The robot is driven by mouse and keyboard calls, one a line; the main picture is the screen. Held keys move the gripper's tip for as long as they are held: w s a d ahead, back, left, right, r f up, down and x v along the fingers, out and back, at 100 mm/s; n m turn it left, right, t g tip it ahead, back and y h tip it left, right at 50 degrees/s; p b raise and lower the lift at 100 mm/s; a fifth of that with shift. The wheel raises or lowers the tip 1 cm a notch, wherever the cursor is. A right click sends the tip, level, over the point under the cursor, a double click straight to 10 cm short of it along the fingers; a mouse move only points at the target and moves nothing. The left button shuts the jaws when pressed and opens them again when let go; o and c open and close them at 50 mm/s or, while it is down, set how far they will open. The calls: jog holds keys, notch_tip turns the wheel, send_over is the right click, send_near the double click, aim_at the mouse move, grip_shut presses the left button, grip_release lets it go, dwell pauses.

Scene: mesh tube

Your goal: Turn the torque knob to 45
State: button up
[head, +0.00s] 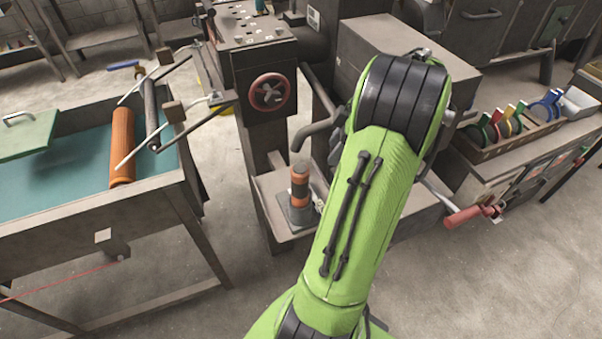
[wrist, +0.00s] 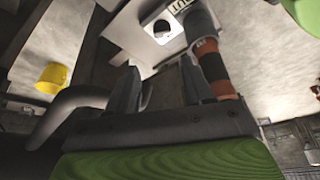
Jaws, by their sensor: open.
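I cannot single out a knob marked torque or read any scale. A control panel (head: 250,24) with several small knobs and buttons tops a grey machine in the head view. A red handwheel (head: 268,92) is on its front. My gripper (wrist: 157,85) is open in the wrist view, its two dark fingers apart with nothing held. In the head view my green arm hides it. An orange and black banded cylinder (head: 300,184) stands on a grey base below the handwheel. It also shows just beyond the right finger in the wrist view (wrist: 211,66); I cannot tell whether they touch.
A curved grey pipe (head: 318,128) hangs near the banded cylinder; a similar pipe (wrist: 68,103) is left of my fingers. An orange roller (head: 122,147) lies on the left table. A crate of coloured discs (head: 508,135) and a red handle (head: 463,217) are at right. Floor is clear in front.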

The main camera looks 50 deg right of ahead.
aim_at(310, 192)
jog(key=b+x, duration=0.2)
jog(key=x, duration=0.3)
jog(key=b+x, duration=0.1)
jog(key=x, duration=0.4)
jog(key=b+x, duration=0.2)
jog(key=x, duration=0.3)
jog(key=shift+a+f+b, duration=0.3)
jog(key=shift+a+b, duration=0.05)
jog(key=c, duration=0.8)
jog(key=m+h+b, duration=0.1)
jog(key=m, duration=0.1)
jog(key=shift+s+a+m, duration=0.1)
jog(key=shift+a+m, duration=0.05)
jog(key=shift+m, duration=0.15)
jog(key=o, duration=0.8)
jog(key=shift+r, duration=0.1)
